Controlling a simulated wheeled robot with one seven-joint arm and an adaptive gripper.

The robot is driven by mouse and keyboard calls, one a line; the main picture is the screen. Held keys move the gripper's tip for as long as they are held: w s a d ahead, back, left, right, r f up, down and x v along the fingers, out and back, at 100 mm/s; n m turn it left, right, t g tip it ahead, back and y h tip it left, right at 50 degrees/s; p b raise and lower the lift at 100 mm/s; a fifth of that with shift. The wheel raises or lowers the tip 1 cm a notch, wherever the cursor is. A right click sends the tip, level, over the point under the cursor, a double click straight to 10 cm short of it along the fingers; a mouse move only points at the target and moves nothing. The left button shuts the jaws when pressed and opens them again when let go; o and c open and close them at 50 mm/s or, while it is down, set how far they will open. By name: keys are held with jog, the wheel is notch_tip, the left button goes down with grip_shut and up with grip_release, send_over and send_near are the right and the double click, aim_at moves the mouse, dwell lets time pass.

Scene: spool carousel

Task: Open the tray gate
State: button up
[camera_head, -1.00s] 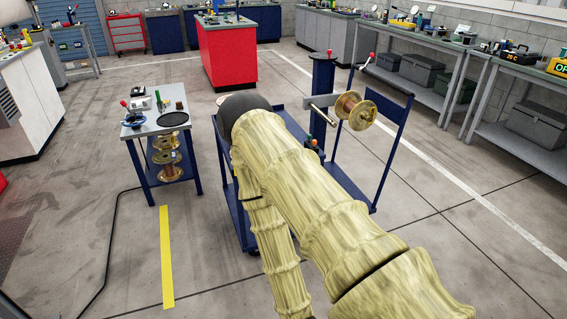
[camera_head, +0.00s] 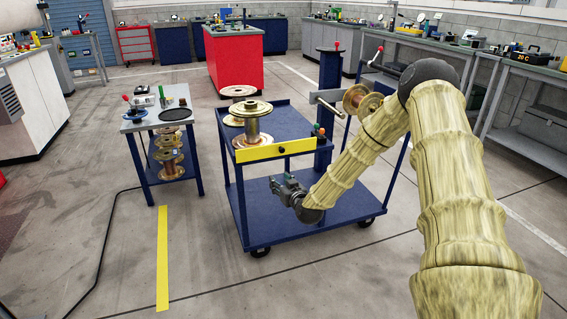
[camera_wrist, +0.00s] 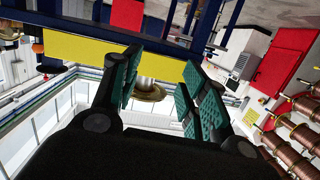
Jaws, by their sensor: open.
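The tray gate (camera_head: 262,151) is a yellow bar across the front edge of the cart's blue upper tray, with a dark knob (camera_head: 282,150) on its face. In the wrist view the yellow gate (camera_wrist: 75,55) crosses beyond my fingers. My gripper (camera_head: 281,181) is in front of the cart, below the gate and apart from it. In the wrist view its green-padded fingers (camera_wrist: 163,66) are spread wide with nothing between them. A brass spool (camera_head: 251,128) stands upright on the tray behind the gate.
Green and orange knobs (camera_head: 319,130) sit at the gate's right end. A crank post (camera_head: 328,80) and another spool (camera_head: 358,99) stand at the cart's right. A side table (camera_head: 157,122) is at left, with spools below. The floor in front is clear.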

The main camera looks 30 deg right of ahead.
jog(key=t+h+b, duration=0.1)
jog(key=h, duration=0.1)
send_near(283, 151)
jog(key=shift+m, duration=0.4)
jog(key=b+x, duration=0.1)
jog(key=x, duration=0.7)
jog(key=shift+w+r, duration=0.1)
jog(key=shift+w, duration=0.25)
grip_shut()
